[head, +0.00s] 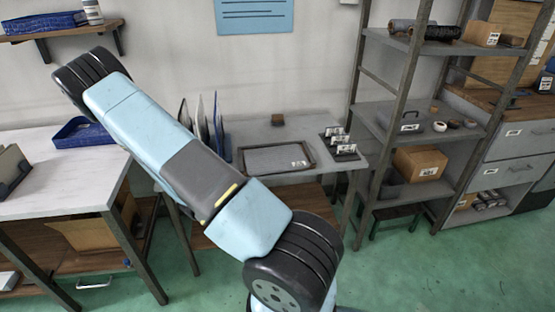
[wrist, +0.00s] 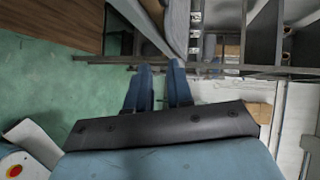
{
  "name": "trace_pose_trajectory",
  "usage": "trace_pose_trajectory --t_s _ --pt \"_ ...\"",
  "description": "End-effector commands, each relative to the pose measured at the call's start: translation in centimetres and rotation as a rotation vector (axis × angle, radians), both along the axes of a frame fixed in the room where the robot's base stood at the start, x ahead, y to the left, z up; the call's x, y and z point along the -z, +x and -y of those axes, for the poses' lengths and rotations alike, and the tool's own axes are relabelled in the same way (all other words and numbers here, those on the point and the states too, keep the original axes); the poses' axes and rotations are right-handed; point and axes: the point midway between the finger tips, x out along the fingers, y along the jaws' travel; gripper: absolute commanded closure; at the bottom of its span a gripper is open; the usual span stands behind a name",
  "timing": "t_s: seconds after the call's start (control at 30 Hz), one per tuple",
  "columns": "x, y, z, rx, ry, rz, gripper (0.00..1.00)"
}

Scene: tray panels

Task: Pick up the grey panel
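A small brown block (head: 277,119) and a dark tray with white-labelled items (head: 341,145) share the worktable. A white bench (head: 60,180) with a blue tray (head: 83,132) stands at left. A metal shelf rack (head: 400,120) stands at right. Green floor is open in front.

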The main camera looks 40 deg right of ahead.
Motion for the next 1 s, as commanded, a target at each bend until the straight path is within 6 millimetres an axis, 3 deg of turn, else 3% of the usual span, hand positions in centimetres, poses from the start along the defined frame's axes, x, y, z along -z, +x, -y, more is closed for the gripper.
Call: trace_pose_trajectory --t_s 0.1,0.33,0.47,0.8,1.0 --pt "0.6 -1.8 1.0 0.049 -0.115 0.033 0.79" --pt "0.7 -3.7 1.8 0.089 -0.243 0.081 0.79" --pt "0.6 -3.9 2.6 0.095 -0.26 0.088 0.79" --pt "0.6 -3.8 8.2 0.096 -0.261 0.088 0.79" --pt "0.6 -3.7 10.1 0.093 -0.258 0.088 0.79"
